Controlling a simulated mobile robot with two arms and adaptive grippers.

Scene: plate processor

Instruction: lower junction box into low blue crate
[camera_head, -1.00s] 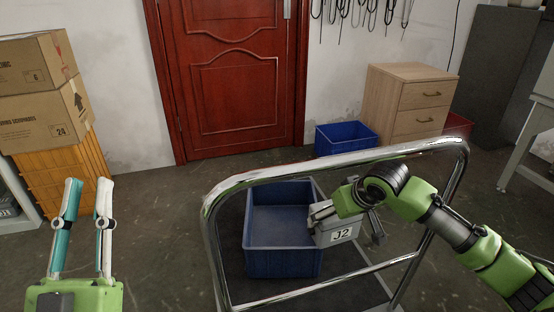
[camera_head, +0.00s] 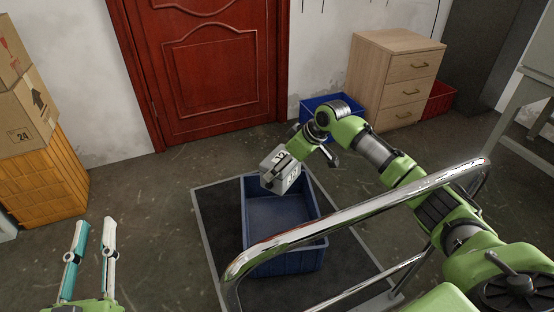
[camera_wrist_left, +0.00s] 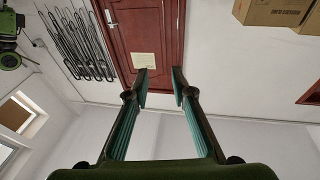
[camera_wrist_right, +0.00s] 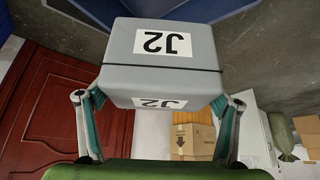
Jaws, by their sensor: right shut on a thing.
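The grey junction box (camera_head: 281,172) with white J2 labels is held tilted over the far end of the low blue crate (camera_head: 284,212). My right gripper (camera_head: 290,166) is shut on it; in the right wrist view the box (camera_wrist_right: 165,70) sits between the two fingers. The crate stands on the cart platform and its visible inside is empty. In the head view I cannot tell how far the box is above the crate rim. My left gripper (camera_head: 92,232) is open and empty at lower left, away from the crate.
Another blue crate (camera_head: 322,106) stands by the wooden drawer cabinet (camera_head: 392,82). Cardboard boxes (camera_head: 24,112) on an orange crate (camera_head: 45,183) stand at left.

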